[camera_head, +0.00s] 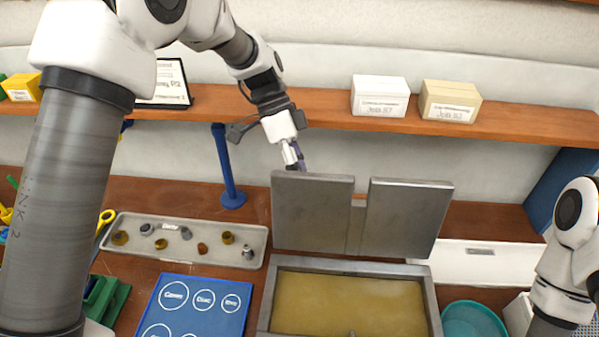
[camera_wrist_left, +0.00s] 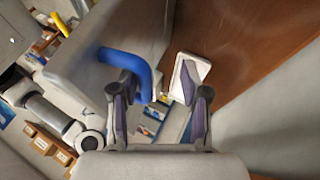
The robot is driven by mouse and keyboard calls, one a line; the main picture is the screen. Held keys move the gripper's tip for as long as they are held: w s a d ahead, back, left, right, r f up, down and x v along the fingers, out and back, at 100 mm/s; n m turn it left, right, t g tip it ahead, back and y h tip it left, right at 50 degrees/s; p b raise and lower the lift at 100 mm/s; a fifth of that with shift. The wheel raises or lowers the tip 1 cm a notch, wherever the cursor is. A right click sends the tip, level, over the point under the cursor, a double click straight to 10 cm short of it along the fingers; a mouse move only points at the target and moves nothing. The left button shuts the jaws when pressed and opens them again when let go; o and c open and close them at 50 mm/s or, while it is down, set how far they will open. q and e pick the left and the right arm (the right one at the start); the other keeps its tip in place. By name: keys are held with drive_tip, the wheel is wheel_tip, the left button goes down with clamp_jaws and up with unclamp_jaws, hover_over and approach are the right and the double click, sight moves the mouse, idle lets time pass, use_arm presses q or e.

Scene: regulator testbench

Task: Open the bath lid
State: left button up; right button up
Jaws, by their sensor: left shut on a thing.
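The bath (camera_head: 432,305) is a grey metal tank with yellowish liquid in it, at the lower middle of the head view. Its grey lid (camera_head: 312,215), a plate with a notch in its top, stands raised and roughly upright at the tank's back edge. My left gripper (camera_head: 292,157) is at the lid's top left edge, partly hidden behind it. In the left wrist view, a blue curved handle (camera_wrist_left: 128,58) passes by one finger of my left gripper (camera_wrist_left: 160,100), and its end lies between the fingers. My right gripper is out of view.
A tray of small fittings (camera_head: 185,238) and a blue labelled mat (camera_head: 200,308) lie left of the bath. A teal bowl (camera_head: 472,320) stands to its right. A wooden shelf (camera_head: 320,118) with a white box (camera_head: 380,96) and a beige box (camera_head: 450,100) runs behind.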

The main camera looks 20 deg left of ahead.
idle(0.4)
use_arm(q)
drive_tip(key=v, duration=1.2)
